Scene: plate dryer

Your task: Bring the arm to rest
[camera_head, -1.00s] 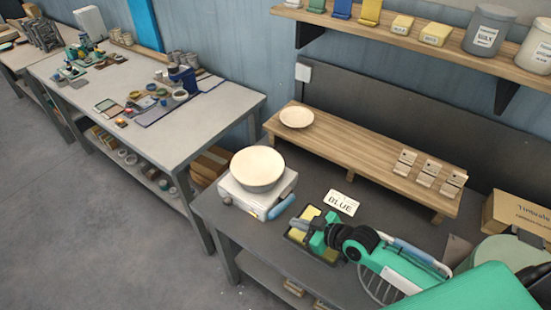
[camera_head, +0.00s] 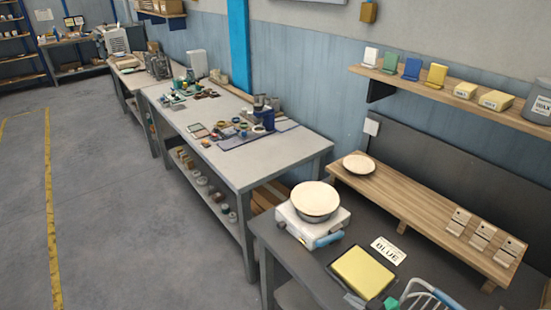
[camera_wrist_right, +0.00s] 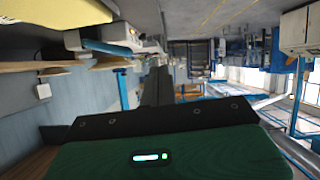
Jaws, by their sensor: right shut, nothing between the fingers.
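My right gripper (camera_wrist_right: 156,82) shows in the wrist view as a dark, narrow pair of fingers, closed and with nothing between them. In the head view only small green and dark parts of my right arm (camera_head: 388,303) show at the bottom edge, just in front of a yellow pad in a dark tray (camera_head: 363,272). The rest of this arm is out of the picture. My left gripper is not in view.
A cream bowl (camera_head: 315,200) sits on a white device (camera_head: 312,230) near the bench's left end. A wooden riser (camera_head: 420,205) holds a plate (camera_head: 359,164). Open floor lies left.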

